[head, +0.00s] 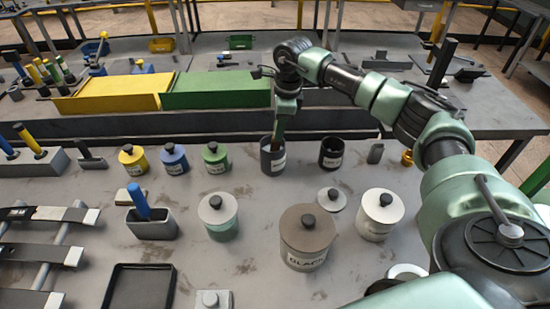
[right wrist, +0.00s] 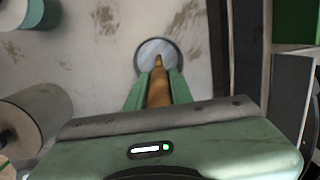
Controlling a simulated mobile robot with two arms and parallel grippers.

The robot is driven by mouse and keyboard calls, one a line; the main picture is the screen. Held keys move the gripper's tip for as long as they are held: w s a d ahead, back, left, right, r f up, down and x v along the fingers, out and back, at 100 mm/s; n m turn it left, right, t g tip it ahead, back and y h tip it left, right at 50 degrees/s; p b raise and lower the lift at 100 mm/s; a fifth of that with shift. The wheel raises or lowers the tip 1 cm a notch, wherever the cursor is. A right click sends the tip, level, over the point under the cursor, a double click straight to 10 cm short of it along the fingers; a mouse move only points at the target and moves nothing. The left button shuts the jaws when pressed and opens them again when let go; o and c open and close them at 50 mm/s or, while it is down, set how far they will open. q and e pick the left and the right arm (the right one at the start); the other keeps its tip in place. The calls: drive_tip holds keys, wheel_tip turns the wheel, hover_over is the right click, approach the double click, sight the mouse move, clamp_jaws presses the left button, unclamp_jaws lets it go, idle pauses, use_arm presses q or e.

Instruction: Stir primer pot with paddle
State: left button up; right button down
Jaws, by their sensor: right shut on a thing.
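My right gripper (head: 281,122) points down over an open dark pot (head: 272,160) with a white label, too small to read. It is shut on a brown wooden paddle (right wrist: 158,88), which shows between the green fingers in the right wrist view. The paddle's lower end reaches into the round mouth of the pot (right wrist: 144,54), which holds a pale grey surface. How deep the paddle goes is hidden. My left gripper is not in view.
Lidded green (head: 215,158), blue (head: 174,159) and yellow (head: 133,160) pots stand left. A large brown lidded pot (head: 306,240) and a loose lid (head: 332,198) are nearer. Green (head: 216,92) and yellow (head: 112,96) boxes lie behind.

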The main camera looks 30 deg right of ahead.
drive_tip(key=shift+r+p, duration=2.65)
drive_tip(key=shift+r, duration=1.6)
drive_tip(key=shift+r+p, duration=2.1)
drive_tip(key=shift+r, duration=0.95)
drive_tip(key=shift+s+d+f, duration=0.1)
drive_tip(key=shift+d+f, duration=0.05)
